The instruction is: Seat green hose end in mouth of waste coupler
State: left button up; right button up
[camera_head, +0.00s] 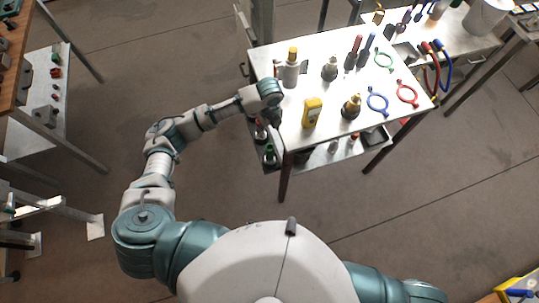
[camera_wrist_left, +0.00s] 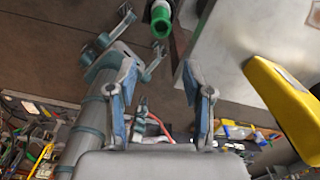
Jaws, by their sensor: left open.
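My left gripper (camera_head: 275,117) hangs at the left edge of the metal table, pointing down. In the left wrist view its two fingers (camera_wrist_left: 160,88) are apart with nothing between them. A green-ended dark cylinder (camera_wrist_left: 160,20) shows beyond the fingertips, near the table edge. A green-topped piece (camera_head: 269,154) stands low beside the table's left side in the head view, below my gripper and apart from it. I cannot tell which is the hose end and which is the waste coupler. My right gripper is out of view.
The yellow meter stands close to the right finger in the wrist view (camera_wrist_left: 285,100).

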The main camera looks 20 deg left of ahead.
aim_at(270, 148)
pick_arm(q)
notch_tip(270, 148, down, 16)
jog(key=shift+d+r+b, duration=0.15)
jog(key=shift+r+b, duration=0.1)
jog(key=shift+b, duration=0.25)
grip_shut()
